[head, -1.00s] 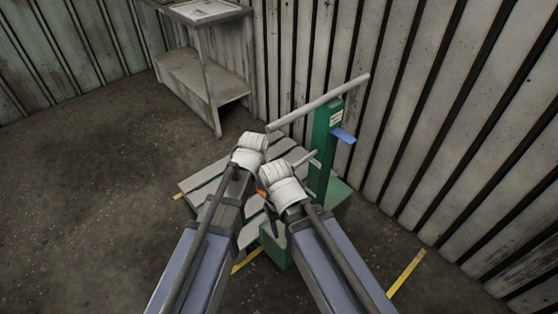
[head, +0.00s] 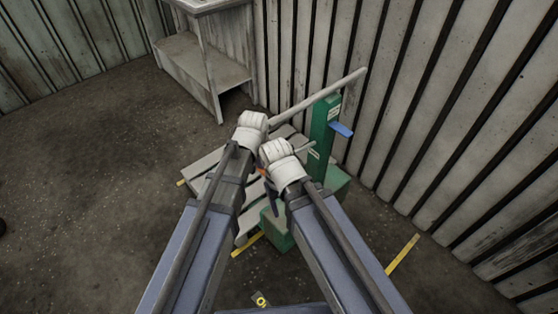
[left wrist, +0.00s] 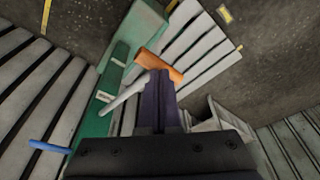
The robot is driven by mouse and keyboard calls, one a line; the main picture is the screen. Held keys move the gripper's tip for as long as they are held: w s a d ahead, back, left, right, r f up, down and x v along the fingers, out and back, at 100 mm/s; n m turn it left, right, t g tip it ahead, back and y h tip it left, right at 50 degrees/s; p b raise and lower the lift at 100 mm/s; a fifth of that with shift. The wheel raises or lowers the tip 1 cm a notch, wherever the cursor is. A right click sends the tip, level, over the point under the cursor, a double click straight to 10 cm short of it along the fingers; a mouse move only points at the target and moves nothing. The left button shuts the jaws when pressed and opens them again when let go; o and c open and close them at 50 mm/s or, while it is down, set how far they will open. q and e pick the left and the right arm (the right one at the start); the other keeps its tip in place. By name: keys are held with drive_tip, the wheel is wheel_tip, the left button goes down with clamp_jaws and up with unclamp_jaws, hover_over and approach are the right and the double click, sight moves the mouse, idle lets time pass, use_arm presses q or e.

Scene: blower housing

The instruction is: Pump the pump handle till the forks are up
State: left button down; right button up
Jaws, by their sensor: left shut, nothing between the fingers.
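The green pump post (head: 322,150) stands right of centre in the head view. In the left wrist view, the bar (left wrist: 122,95) and orange grip (left wrist: 160,66) are clear. My left gripper's dark fingers (left wrist: 158,82) are shut and empty right beside the grip; contact is unclear. The grey slatted forks (left wrist: 200,45) lie low beside the post.
A long grey bar (head: 335,87) crosses the post's top, and a blue lever (head: 341,130) sticks out there. A corrugated wall (head: 440,130) stands close behind. A shelf unit (head: 205,65) is at the back. The floor at left (head: 90,180) is clear.

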use_arm(q)
wheel_tip(320, 180, down, 11)
drive_tip(key=b, duration=1)
use_arm(e)
wheel_tip(320, 180, down, 11)
use_arm(q)
wheel_tip(320, 180, up, 13)
drive_tip(key=p, duration=1.3)
use_arm(e)
wheel_tip(320, 180, up, 13)
drive_tip(key=shift+r, duration=0.1)
use_arm(q)
drive_tip(key=shift+r+p, duration=0.15)
drive_tip(key=shift+p, duration=0.15)
wheel_tip(320, 180, up, 5)
drive_tip(key=p, duration=0.5)
drive_tip(key=s+a+m+g, duration=0.1)
drive_tip(key=s+a, duration=0.2)
drive_tip(key=s, duration=0.5)
drive_tip(key=s+a+m+g+y, duration=0.1)
drive_tip(key=s+a+g, duration=0.1)
drive_tip(key=s, duration=0.6)
drive_tip(key=shift+a+f+y, duration=0.3)
drive_tip(key=shift+a+f, duration=0.05)
drive_tip(key=shift+a, duration=0.15)
use_arm(e)
wheel_tip(320, 180, up, 5)
